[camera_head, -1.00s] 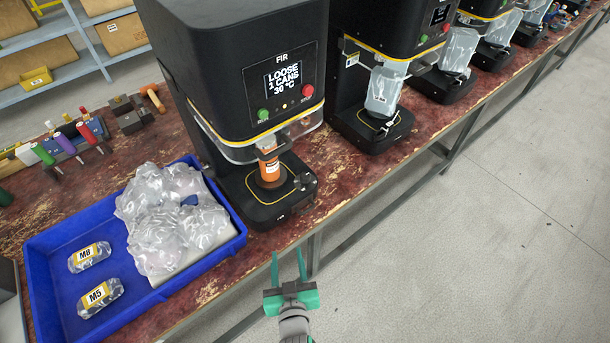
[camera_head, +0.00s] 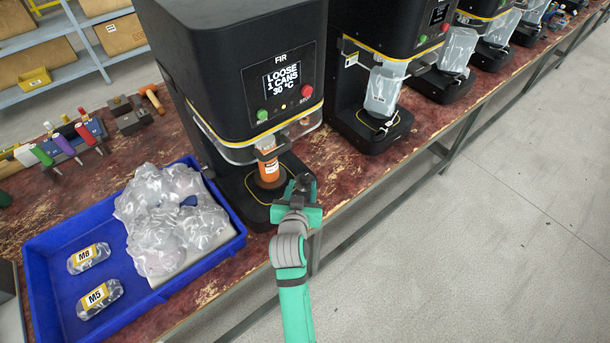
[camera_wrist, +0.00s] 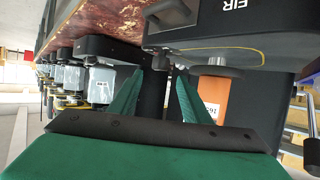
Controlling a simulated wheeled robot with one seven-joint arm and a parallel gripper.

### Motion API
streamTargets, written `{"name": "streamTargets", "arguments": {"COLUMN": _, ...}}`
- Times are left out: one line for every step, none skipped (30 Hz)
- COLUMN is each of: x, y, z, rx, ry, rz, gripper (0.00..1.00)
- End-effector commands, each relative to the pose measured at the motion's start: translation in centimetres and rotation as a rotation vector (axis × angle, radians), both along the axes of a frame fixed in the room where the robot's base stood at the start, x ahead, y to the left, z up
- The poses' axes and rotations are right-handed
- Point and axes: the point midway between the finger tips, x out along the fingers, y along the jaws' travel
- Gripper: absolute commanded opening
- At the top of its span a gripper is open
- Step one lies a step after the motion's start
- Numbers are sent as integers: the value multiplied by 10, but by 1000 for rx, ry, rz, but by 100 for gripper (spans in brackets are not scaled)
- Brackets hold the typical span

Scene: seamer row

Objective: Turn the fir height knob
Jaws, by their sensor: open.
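The fir machine (camera_head: 235,75) is a black seamer labelled FIR, with a lit screen reading LOOSE. An orange can (camera_head: 268,168) stands on a round plate under its head. The dark height knob (camera_wrist: 168,14) is at the front corner of the fir base, on the right in the head view, where my gripper mostly covers it. My gripper (camera_head: 302,190) is at that corner. In the wrist view, which looks upside down, my gripper (camera_wrist: 163,72) has its green fingers apart and empty. The knob lies just beyond the fingertips; I see no contact.
A blue tray (camera_head: 50,280) with clear bags and packets labelled M8 and M5 is on the bench left of the machine. More black seamers (camera_head: 365,130) stand along the bench to the right. The floor (camera_head: 510,220) in front is clear.

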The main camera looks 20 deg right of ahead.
Motion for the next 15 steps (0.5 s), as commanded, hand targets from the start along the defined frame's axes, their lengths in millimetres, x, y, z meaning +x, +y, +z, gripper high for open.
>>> {"name": "streamTargets", "arguments": {"x": 9, "y": -4, "z": -4, "rx": 0, "ry": 0, "rz": -1, "gripper": 44}}
{"name": "streamTargets", "arguments": {"x": 13, "y": -6, "z": -5, "rx": 0, "ry": 0, "rz": -1, "gripper": 44}}
{"name": "streamTargets", "arguments": {"x": 19, "y": -9, "z": -9, "rx": 1, "ry": 1, "rz": -1, "gripper": 44}}
{"name": "streamTargets", "arguments": {"x": 24, "y": -12, "z": -10, "rx": 2, "ry": -1, "rz": -1, "gripper": 44}}
{"name": "streamTargets", "arguments": {"x": 29, "y": -14, "z": -12, "rx": 2, "ry": -1, "rz": -1, "gripper": 44}}
{"name": "streamTargets", "arguments": {"x": 34, "y": -16, "z": -15, "rx": 2, "ry": 0, "rz": -2, "gripper": 44}}
{"name": "streamTargets", "arguments": {"x": 38, "y": -18, "z": -17, "rx": 2, "ry": 0, "rz": -2, "gripper": 44}}
{"name": "streamTargets", "arguments": {"x": 42, "y": -20, "z": -18, "rx": 1, "ry": -2, "rz": -2, "gripper": 44}}
{"name": "streamTargets", "arguments": {"x": 46, "y": -22, "z": -21, "rx": 1, "ry": -1, "rz": -2, "gripper": 44}}
{"name": "streamTargets", "arguments": {"x": 49, "y": -24, "z": -22, "rx": 0, "ry": 0, "rz": -1, "gripper": 44}}
{"name": "streamTargets", "arguments": {"x": 52, "y": -25, "z": -24, "rx": 1, "ry": 1, "rz": -1, "gripper": 44}}
{"name": "streamTargets", "arguments": {"x": 56, "y": -27, "z": -25, "rx": 0, "ry": 0, "rz": -1, "gripper": 44}}
{"name": "streamTargets", "arguments": {"x": 58, "y": -28, "z": -26, "rx": 0, "ry": -1, "rz": -1, "gripper": 44}}
{"name": "streamTargets", "arguments": {"x": 60, "y": -28, "z": -27, "rx": 0, "ry": -1, "rz": 0, "gripper": 44}}
{"name": "streamTargets", "arguments": {"x": 62, "y": -29, "z": -28, "rx": 0, "ry": -1, "rz": 0, "gripper": 44}}
